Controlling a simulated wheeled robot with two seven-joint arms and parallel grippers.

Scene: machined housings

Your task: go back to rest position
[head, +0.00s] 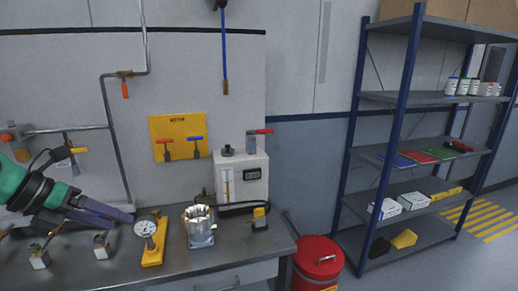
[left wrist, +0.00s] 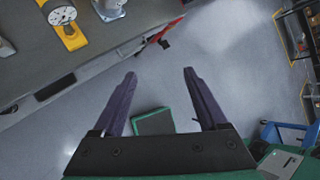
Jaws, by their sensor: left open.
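My left gripper (head: 122,213) reaches in from the left over the workbench in the head view. In the left wrist view its two purple fingers (left wrist: 160,78) stand wide apart with nothing between them but floor in the background. Small metal housings, one near the left edge (head: 39,259) and one nearer the gauge (head: 101,247), stand on the bench below and beside the gripper. A dial gauge on a yellow stand (head: 152,252) is to the right of the gripper. It also shows in the left wrist view (left wrist: 70,35). My right gripper is not in view.
A metal container with shiny parts (head: 200,232) and a grey instrument box (head: 241,178) stand on the workbench (head: 205,267). A red bin (head: 317,263) is beside the bench. A blue-framed shelf (head: 425,155) stands right. Floor beside the bench is partly open.

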